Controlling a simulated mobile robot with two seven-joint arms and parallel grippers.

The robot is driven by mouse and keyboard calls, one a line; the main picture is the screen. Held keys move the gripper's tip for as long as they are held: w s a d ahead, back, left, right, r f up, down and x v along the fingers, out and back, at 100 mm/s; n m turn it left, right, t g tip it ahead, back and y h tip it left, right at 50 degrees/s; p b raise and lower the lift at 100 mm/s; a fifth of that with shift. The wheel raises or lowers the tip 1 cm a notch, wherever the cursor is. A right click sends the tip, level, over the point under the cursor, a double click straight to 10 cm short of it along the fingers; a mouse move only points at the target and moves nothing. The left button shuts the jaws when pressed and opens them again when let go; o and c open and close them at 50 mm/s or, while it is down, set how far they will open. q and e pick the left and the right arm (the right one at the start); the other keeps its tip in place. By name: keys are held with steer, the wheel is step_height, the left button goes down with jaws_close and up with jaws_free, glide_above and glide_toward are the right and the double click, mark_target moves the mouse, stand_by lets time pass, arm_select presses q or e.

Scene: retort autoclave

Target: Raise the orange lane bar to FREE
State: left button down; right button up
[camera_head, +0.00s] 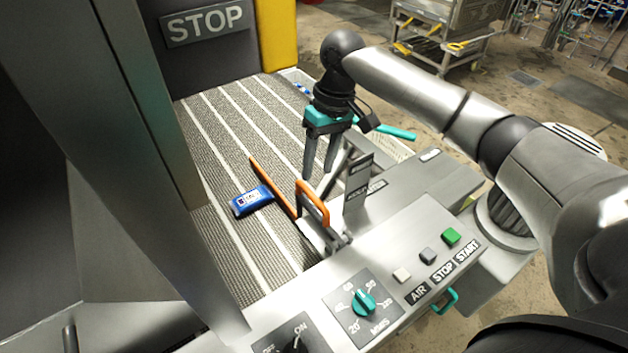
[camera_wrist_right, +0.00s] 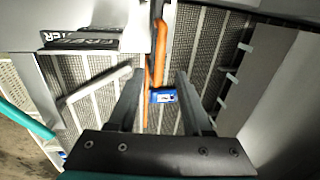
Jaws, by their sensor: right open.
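The orange lane bar (camera_head: 273,186) reaches low across the ribbed conveyor, from beside the control panel. An orange grip (camera_head: 312,202) on a dark bracket stands at its near end. My right gripper (camera_head: 319,174) points down, open and empty, above and just behind the orange grip. In the right wrist view, orange parts (camera_wrist_right: 159,50) run between the fingers of the right gripper (camera_wrist_right: 158,77), with no clear contact. The sign plate (camera_head: 358,181) beside the bracket is too oblique to read in the head view. My left gripper is not in view.
A blue packet (camera_head: 252,199) lies on the conveyor (camera_head: 215,150) left of the bar. The control panel (camera_head: 400,285) has a dial (camera_head: 363,303), a green START button (camera_head: 451,236) and other buttons. A dark STOP panel (camera_head: 205,55) and yellow post (camera_head: 276,35) stand behind.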

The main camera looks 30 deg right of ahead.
mark_target(312, 194)
steer(key=f, duration=0.2)
steer(key=a+f+b, duration=0.1)
steer(key=f, duration=0.1)
steer(key=shift+s+f, duration=0.1)
steer(key=shift+f, duration=0.25)
steer(key=shift+a+f, duration=0.1)
steer(key=shift+f, duration=0.5)
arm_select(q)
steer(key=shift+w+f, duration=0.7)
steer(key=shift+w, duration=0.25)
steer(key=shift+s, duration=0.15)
arm_select(e)
steer(key=shift+c, duration=0.3)
steer(key=shift+c, duration=0.7)
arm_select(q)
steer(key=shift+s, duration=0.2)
arm_select(e)
jaws_close()
